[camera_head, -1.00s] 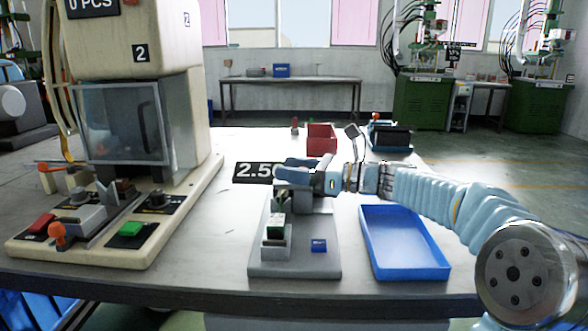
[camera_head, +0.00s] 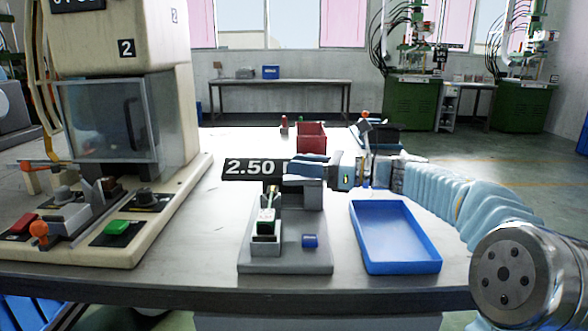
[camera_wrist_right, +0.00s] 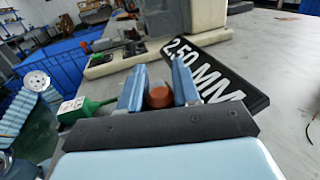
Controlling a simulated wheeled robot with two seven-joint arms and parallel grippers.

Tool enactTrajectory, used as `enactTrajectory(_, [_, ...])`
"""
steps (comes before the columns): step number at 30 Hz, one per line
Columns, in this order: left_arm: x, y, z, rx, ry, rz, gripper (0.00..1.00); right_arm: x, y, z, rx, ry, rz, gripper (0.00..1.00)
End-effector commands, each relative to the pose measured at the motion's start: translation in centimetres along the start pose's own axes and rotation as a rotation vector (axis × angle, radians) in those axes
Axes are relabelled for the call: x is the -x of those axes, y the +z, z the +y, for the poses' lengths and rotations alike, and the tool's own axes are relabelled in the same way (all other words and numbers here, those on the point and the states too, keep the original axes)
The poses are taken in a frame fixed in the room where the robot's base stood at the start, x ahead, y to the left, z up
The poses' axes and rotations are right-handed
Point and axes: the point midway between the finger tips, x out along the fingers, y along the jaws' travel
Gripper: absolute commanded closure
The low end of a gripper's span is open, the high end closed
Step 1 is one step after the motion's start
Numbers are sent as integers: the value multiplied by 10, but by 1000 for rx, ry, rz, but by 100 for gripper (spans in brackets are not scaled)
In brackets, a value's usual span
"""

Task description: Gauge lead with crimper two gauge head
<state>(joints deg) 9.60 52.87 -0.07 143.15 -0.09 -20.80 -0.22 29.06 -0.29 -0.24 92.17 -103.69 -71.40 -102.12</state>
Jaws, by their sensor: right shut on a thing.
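The gauge (camera_head: 285,262) is a grey base with an upright post and a black sign (camera_head: 250,168) reading 2.50, shown as 2.50 MM in the right wrist view (camera_wrist_right: 215,75). A green lead end (camera_head: 266,215) stands in a pale holder at its front left, with a brass-coloured part above it. My right gripper (camera_head: 292,167) reaches in from the right at the top of the post. In the right wrist view its fingers (camera_wrist_right: 158,88) are shut on a round orange-brown knob (camera_wrist_right: 160,97). The gripper hides much of the gauge head. My left gripper is out of view.
A blue button (camera_head: 310,241) sits on the gauge base. A red bin (camera_head: 311,138) stands behind. The cream crimping machine (camera_head: 125,248) fills the left. Bare tabletop lies between machine and gauge.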

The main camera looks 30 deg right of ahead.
Motion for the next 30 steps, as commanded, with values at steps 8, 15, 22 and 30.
enactTrajectory(8, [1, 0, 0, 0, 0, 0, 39, 3, 0, -2, 1, -10, 4, 53])
enactTrajectory(15, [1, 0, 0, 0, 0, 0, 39, 2, 0, -1, 1, -6, 3, 48])
enactTrajectory(22, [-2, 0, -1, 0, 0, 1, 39, 17, -1, -2, 2, -9, 3, 48])
enactTrajectory(30, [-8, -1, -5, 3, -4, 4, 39, 81, -2, -2, 2, -11, 4, 48])
